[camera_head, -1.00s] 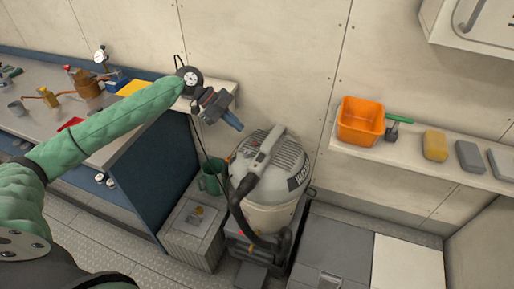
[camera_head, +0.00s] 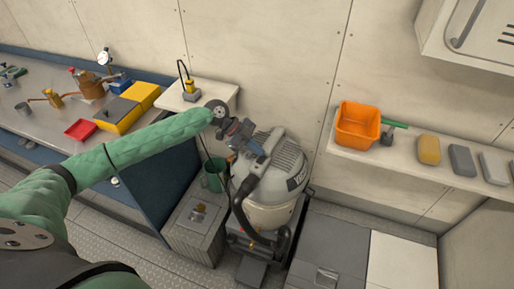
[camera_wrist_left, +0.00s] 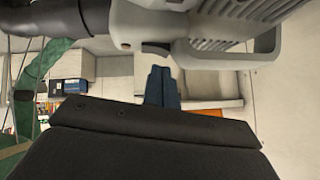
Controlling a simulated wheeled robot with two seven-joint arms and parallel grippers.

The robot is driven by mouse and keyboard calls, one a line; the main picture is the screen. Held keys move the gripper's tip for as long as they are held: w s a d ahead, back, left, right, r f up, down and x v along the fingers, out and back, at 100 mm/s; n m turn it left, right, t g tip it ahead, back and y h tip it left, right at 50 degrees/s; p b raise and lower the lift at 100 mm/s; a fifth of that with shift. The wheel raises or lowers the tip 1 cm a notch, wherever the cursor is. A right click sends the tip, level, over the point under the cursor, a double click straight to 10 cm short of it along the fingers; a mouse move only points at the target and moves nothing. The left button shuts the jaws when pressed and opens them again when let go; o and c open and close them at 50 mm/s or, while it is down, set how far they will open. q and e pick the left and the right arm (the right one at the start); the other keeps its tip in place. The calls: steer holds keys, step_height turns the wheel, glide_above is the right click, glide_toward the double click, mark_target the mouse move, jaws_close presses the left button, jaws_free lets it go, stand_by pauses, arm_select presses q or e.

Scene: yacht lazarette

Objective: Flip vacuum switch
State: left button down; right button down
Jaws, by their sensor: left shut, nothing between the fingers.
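My left gripper (camera_head: 257,148) is shut and empty, at the upper left of the vacuum's head by the handle. The head view does not show clearly whether it touches. In the left wrist view the shut fingertips (camera_wrist_left: 161,75) lie just below the underside of the vacuum's grey body (camera_wrist_left: 195,25). A small dark reddish part (camera_wrist_left: 125,44) shows on that body; I cannot tell whether it is the switch. My right gripper is out of view.
A bench (camera_head: 50,120) with tools stands on the left, and a small shelf (camera_head: 222,92) projects near my forearm. A green cup (camera_head: 213,178) is beside the vacuum. An orange bin (camera_head: 357,124) sits on the right shelf (camera_head: 400,166). Low grey boxes stand right of the vacuum.

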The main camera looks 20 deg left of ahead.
arm_select(q)
steer(key=shift+w+f, duration=0.15)
steer(key=shift+f, duration=0.45)
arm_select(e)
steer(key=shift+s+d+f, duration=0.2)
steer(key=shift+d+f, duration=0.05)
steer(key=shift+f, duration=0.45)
arm_select(q)
steer(key=shift+w+f, duration=0.1)
steer(key=shift+f, duration=0.15)
steer(key=shift+g, duration=0.3)
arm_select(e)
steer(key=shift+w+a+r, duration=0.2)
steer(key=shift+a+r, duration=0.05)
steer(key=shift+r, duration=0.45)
arm_select(q)
steer(key=shift+f, duration=0.1)
steer(key=shift+s+a, duration=0.1)
steer(key=shift+s, duration=0.75)
